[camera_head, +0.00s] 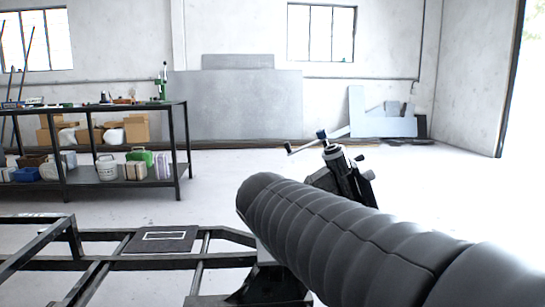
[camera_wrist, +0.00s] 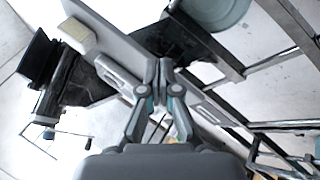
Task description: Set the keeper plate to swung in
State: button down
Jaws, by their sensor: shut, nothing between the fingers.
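My gripper (camera_wrist: 159,76) shows in the wrist view with its two fingers together, shut and empty. The fingertips overlap a grey bar (camera_wrist: 112,43) that runs diagonally from upper left to lower right; I cannot tell whether they touch it. Dark brackets (camera_wrist: 88,82) lie left of the fingers. A round grey-green disc (camera_wrist: 213,10) is at the top. I cannot tell which part is the keeper plate or how it is set. In the head view a black metal frame (camera_head: 100,237) spans the lower left, and my gripper is not seen there.
A dark ribbed cylindrical form (camera_head: 330,240), perhaps my arm, hides the lower right of the head view. A black stand with a crank handle (camera_head: 345,170) is behind it. A workbench (camera_head: 95,110) with boxes stands at left. Open floor (camera_head: 225,170) lies between.

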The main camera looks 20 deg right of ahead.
jog(key=w+d+r+h, duration=0.1)
jog(key=w, duration=0.3)
jog(key=w+d+r+n+h+b, duration=0.1)
jog(key=w+d, duration=0.1)
jog(key=w, duration=0.1)
jog(key=w+d+r+h+b, duration=0.1)
jog(key=w+h, duration=0.1)
jog(key=w, duration=0.2)
jog(key=shift+w+d+r+n, duration=0.25)
jog(key=shift+w+n, duration=0.05)
jog(key=w+r+h+b, duration=0.2)
jog(key=w+h, duration=0.1)
jog(key=w, duration=0.5)
jog(key=w+a+r+n+t+h+b, duration=0.1)
jog(key=w+h, duration=0.3)
jog(key=w, duration=0.4)
jog(key=w+a+r+n+t+h+b, duration=0.1)
jog(key=w+r+h+b, duration=0.2)
jog(key=w, duration=0.5)
jog(key=shift+r+h, duration=0.2)
jog(key=shift+h, duration=0.3)
jog(key=shift+w, duration=0.1)
jog(key=d+r, duration=0.3)
jog(key=d, duration=0.5)
jog(key=shift+s+d+r+b, duration=0.25)
jog(key=shift+s+d+b, duration=0.05)
jog(key=shift+s+b, duration=0.05)
